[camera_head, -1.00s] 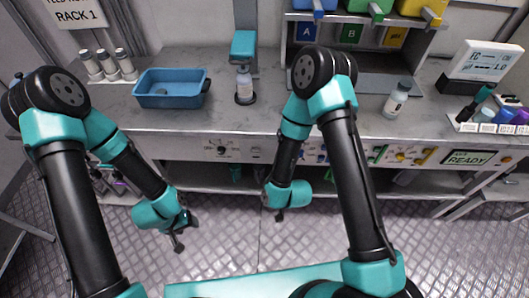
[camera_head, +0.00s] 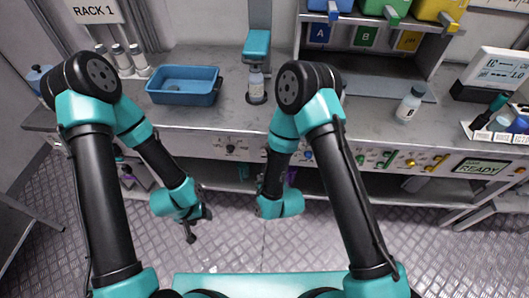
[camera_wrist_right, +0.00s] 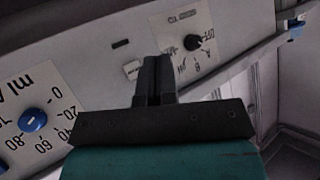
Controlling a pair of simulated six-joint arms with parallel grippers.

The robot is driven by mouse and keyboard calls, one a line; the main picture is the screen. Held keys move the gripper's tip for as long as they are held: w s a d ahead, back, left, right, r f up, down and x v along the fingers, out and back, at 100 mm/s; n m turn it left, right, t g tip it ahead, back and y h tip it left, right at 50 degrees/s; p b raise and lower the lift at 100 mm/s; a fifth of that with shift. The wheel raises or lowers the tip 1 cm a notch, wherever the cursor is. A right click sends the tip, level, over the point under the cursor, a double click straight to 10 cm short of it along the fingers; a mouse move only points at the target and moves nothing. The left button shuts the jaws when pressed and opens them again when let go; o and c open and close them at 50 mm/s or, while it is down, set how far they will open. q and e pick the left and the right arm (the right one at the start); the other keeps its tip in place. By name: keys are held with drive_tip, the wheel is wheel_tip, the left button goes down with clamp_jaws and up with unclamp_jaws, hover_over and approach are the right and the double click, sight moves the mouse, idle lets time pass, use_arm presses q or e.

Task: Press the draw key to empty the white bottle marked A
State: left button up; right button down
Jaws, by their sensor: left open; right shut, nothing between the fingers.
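A second white bottle (camera_head: 409,104) stands on the bench at the right. I cannot read a letter on either bottle. The bench's front panel (camera_head: 385,158) carries coloured knobs or keys; I cannot tell which is the draw key. My left gripper (camera_head: 190,235) is open and empty, low in front of the bench. My right gripper (camera_wrist_right: 154,79) is shut and empty in the right wrist view, in front of the panel. Its fingers are hardly visible in the head view.
A blue dial (camera_wrist_right: 32,119) marked "ml A" and a black selector knob (camera_wrist_right: 193,42) show in the right wrist view. A blue tray (camera_head: 184,85), capped vials (camera_head: 122,59) and blue, green and yellow bins stand on or above the bench. A display (camera_head: 481,167) reads READY.

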drive_tip(key=w+d, duration=0.1)
drive_tip(key=w, duration=0.7)
drive_tip(key=shift+w, duration=0.15)
drive_tip(key=shift+w, duration=0.15)
idle(1.9)
drive_tip(key=shift+w, duration=0.3)
drive_tip(key=shift+w, duration=0.45)
idle(0.8)
drive_tip(key=shift+s, duration=0.9)
drive_tip(key=shift+s+a, duration=0.15)
drive_tip(key=shift+s, duration=1.1)
drive_tip(key=shift+s+a, duration=0.15)
drive_tip(key=shift+s, duration=1.1)
